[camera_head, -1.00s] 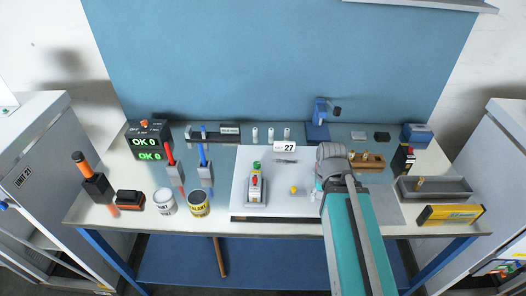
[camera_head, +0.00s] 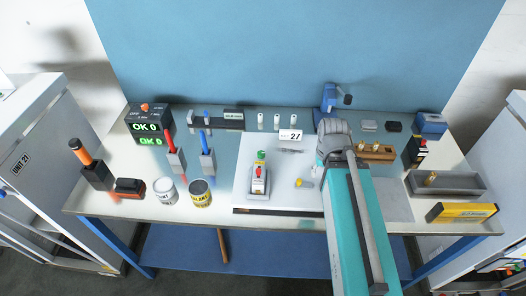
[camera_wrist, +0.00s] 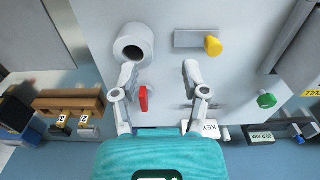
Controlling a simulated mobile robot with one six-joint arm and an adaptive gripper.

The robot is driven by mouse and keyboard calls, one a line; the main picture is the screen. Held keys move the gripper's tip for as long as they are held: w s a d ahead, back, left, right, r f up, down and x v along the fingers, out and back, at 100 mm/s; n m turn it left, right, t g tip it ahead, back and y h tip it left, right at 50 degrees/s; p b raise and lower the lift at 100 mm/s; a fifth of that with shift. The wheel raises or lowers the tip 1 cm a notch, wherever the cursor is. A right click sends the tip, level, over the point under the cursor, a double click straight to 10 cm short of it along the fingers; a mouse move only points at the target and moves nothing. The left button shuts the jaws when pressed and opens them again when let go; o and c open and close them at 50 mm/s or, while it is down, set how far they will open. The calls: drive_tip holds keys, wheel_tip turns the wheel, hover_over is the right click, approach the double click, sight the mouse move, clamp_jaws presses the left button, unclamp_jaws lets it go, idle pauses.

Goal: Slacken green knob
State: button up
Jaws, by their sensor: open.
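The green knob (camera_wrist: 266,100) shows in the wrist view at the right, apart from and outside my fingers. In the head view, a small green top (camera_head: 261,155) stands on the grey fixture left of my arm. My gripper (camera_wrist: 160,70) is open and empty above the pale board, with its two fingers well apart. A red lever-like part (camera_wrist: 143,98) lies close beside the left finger. A yellow knob (camera_wrist: 213,45) on a grey bracket is above and right of the right finger.
A hollow grey cylinder (camera_wrist: 133,42) stands just beyond the left finger. A wooden block (camera_wrist: 68,102) with brass pieces is at the left in the wrist view. In the head view, two cans (camera_head: 200,193) and tool holders (camera_head: 98,174) stand left. A grey tray (camera_head: 447,185) is right.

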drive_tip(key=shift+o, duration=0.9)
drive_tip(key=shift+w+a+r, duration=0.1)
drive_tip(key=shift+w+a, duration=0.05)
drive_tip(key=shift+w, duration=0.05)
drive_tip(key=w+a+r+n+p, duration=0.5)
drive_tip(key=w+a+n+p, duration=0.1)
drive_tip(key=w+a+n, duration=0.4)
wheel_tip(320, 180, up, 3)
drive_tip(key=n+p, duration=0.2)
drive_tip(key=n, duration=0.5)
hover_over(261, 153)
drive_tip(key=shift+f, duration=0.15)
wheel_tip(261, 153, down, 14)
drive_tip(key=b, duration=1.3)
drive_tip(key=shift+r, duration=0.25)
drive_tip(key=shift+b, duration=0.3)
